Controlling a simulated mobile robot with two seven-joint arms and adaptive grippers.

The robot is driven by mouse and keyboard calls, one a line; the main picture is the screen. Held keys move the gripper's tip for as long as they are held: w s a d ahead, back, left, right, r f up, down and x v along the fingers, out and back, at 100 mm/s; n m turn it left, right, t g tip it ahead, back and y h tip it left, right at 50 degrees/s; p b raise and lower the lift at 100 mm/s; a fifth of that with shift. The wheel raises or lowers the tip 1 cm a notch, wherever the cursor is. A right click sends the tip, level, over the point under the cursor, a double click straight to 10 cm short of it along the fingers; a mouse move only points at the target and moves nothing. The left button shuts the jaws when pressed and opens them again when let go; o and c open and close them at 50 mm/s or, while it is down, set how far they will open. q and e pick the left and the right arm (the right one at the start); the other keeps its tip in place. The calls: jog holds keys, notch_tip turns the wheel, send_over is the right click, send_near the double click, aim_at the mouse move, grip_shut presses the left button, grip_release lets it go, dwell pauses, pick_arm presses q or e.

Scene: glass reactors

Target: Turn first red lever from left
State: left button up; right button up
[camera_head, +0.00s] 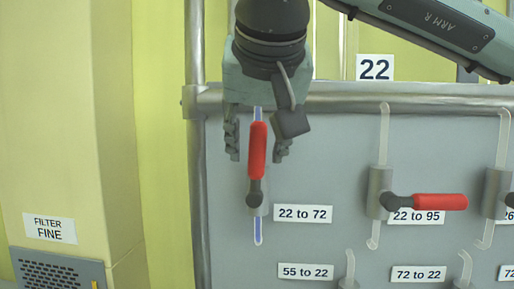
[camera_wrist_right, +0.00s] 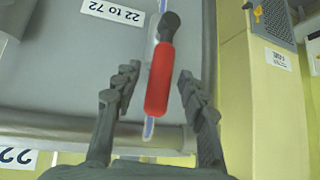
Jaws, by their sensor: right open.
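The first red lever from the left (camera_head: 257,150) stands upright above its dark pivot, over the label "22 to 72" (camera_head: 303,214). It lies in line with a tube holding blue liquid. My right gripper (camera_head: 257,150) is open, with one finger on each side of the red handle. In the right wrist view the lever (camera_wrist_right: 160,78) shows between the two open fingers (camera_wrist_right: 158,88), with a gap on both sides. My left gripper is in neither view.
A second red lever (camera_head: 438,202) lies horizontal to the right, partly over the label "22 to 95". A metal rail (camera_head: 400,104) crosses above the grey panel (camera_head: 330,150). A filter cabinet (camera_head: 62,140) stands at the left.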

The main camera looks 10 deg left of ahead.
jog(key=v, duration=1.1)
jog(key=shift+s, duration=0.15)
